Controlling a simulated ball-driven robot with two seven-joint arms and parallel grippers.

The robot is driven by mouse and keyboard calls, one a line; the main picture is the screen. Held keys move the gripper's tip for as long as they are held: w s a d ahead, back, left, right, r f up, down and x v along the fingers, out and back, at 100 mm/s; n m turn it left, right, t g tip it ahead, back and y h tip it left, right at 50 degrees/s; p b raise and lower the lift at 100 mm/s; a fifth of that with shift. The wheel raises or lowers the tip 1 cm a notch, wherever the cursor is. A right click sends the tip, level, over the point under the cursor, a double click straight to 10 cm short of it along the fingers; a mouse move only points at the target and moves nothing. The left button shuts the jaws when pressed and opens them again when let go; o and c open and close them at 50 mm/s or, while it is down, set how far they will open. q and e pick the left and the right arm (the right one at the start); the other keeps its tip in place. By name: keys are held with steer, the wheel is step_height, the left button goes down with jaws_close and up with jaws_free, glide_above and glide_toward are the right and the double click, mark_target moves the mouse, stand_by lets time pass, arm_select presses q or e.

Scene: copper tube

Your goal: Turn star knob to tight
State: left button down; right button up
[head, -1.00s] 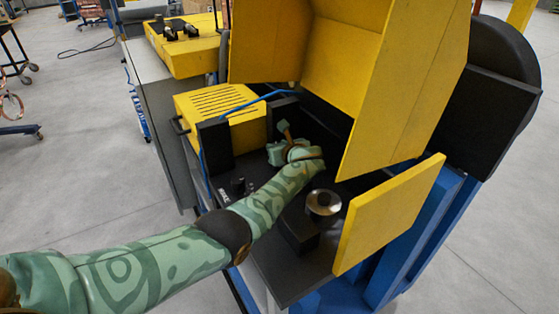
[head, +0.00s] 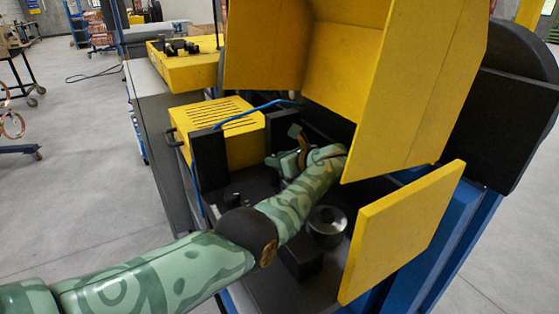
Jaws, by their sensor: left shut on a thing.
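My left arm comes in from the lower left and reaches into the open bay of the yellow and black machine. My left gripper (head: 288,158) is at the back of the bay, by a dark upright block. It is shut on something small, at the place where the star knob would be. The hand and the dark parts hide the knob, so its shape and turn angle cannot be made out. My right gripper is not in view.
A yellow hood (head: 400,90) stands open above the hand, and a yellow door panel (head: 402,232) stands at the right. A round metal piece (head: 327,222) sits below the forearm. A slotted yellow box (head: 228,125) and blue hose (head: 258,108) are at the left.

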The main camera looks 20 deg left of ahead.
arm_select(q)
steer(key=c, duration=1)
jaws_free()
steer(key=shift+o, duration=0.2)
steer(key=p+v, duration=0.5)
steer(key=v, duration=0.7)
steer(key=shift+s+a, duration=0.1)
